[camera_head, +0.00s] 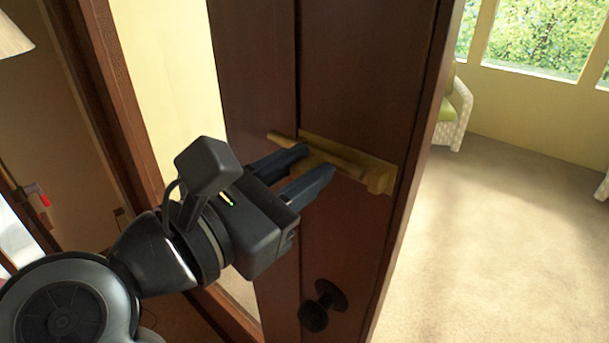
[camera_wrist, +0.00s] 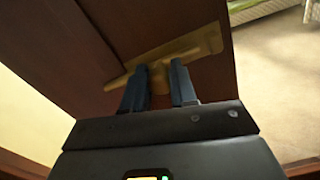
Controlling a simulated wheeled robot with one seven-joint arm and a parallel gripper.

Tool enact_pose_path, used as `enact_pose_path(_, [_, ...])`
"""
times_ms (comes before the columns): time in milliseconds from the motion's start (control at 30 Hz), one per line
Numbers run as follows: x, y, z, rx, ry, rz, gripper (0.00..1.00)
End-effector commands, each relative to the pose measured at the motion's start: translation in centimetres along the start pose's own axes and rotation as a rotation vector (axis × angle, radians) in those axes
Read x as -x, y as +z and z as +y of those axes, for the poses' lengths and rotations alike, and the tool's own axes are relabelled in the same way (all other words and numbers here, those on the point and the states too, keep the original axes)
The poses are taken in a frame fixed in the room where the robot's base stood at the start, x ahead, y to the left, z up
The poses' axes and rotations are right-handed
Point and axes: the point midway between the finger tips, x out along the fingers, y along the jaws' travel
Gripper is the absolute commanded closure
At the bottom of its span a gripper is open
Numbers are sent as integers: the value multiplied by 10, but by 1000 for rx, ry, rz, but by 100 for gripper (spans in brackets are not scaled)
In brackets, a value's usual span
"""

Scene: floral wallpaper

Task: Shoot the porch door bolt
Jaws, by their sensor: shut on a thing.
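The porch door (camera_head: 350,75) is dark brown wood and stands open, with carpeted floor visible past its right edge. A brass bolt (camera_head: 345,165) is mounted across it, with its plate and end block toward the door's right edge. The bolt also shows in the wrist view (camera_wrist: 192,45), running up to the right. My gripper (camera_head: 318,160) is at the bolt, its two dark fingers closed around the bolt's knob. In the wrist view the fingertips (camera_wrist: 160,70) sit on either side of the brass knob, which they partly hide.
A dark round door knob (camera_head: 322,305) is below the bolt. The brown door frame (camera_head: 112,90) is at the left. A green and white chair (camera_head: 453,112) stands beyond the door, with open carpet (camera_head: 500,230) to the right.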

Motion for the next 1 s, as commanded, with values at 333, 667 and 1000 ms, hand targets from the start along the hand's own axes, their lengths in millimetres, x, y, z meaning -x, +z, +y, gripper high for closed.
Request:
enact_pose_path(333, [3, 0, 3, 1, 13, 2, 48])
enact_pose_path(667, [10, -1, 3, 1, 12, 2, 48])
enact_pose_path(1000, [62, -2, 3, 0, 14, 2, 48])
